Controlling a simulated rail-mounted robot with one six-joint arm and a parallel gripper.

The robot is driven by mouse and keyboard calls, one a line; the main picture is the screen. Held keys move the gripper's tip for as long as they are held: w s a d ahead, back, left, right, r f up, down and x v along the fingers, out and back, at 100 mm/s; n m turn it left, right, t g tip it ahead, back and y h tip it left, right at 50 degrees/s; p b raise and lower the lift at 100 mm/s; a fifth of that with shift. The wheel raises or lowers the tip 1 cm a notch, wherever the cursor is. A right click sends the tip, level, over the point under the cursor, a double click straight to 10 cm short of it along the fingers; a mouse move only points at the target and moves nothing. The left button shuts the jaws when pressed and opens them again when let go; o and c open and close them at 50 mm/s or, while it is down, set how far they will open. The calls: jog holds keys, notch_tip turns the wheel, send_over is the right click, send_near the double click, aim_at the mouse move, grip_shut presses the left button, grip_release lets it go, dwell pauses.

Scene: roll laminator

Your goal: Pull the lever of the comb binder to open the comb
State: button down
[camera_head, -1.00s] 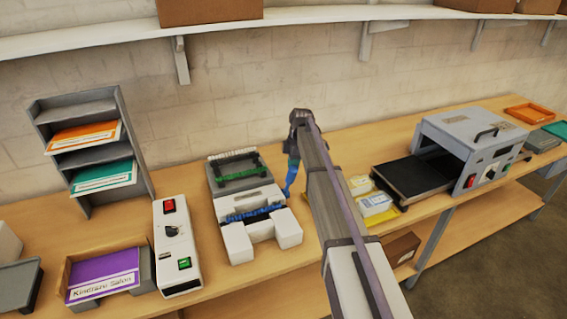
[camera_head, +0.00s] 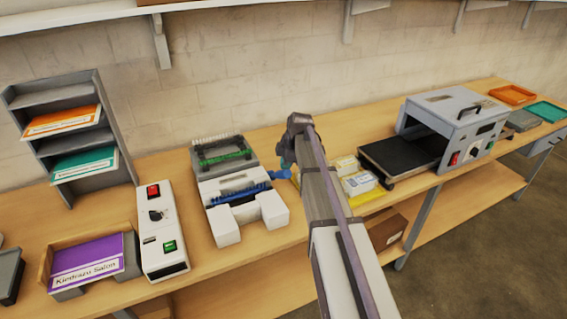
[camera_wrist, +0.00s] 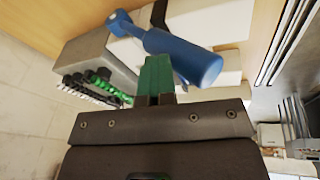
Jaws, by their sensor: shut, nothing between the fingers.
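The comb binder (camera_head: 233,183) is a white and grey machine standing on the bench. A blue strip (camera_head: 238,193) runs across its front part. Its blue lever (camera_head: 281,174) lies low at its right side and points right in the head view. In the wrist view the lever (camera_wrist: 180,50) crosses just past my fingertips, with its thick handle end at right. My gripper (camera_wrist: 157,62) has green fingers, shut with nothing between them, right beside the lever. I cannot tell if they touch it. In the head view my arm hides most of the gripper.
A green comb (camera_head: 223,154) lies at the binder's back. A white device (camera_head: 162,235) with red and green switches stands to its left. Beyond my arm are pale boxes (camera_head: 358,182) on a yellow tray and the laminator (camera_head: 462,125). A shelf (camera_head: 80,125) stands at left.

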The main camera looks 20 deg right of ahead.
jog(key=shift+s+f, duration=0.1)
jog(key=shift+s, duration=0.15)
jog(key=w+d+p+v, duration=0.1)
jog(key=w+p+v, duration=0.1)
jog(key=p+v, duration=1)
jog(key=shift+d+r, duration=0.2)
jog(key=shift+r, duration=0.15)
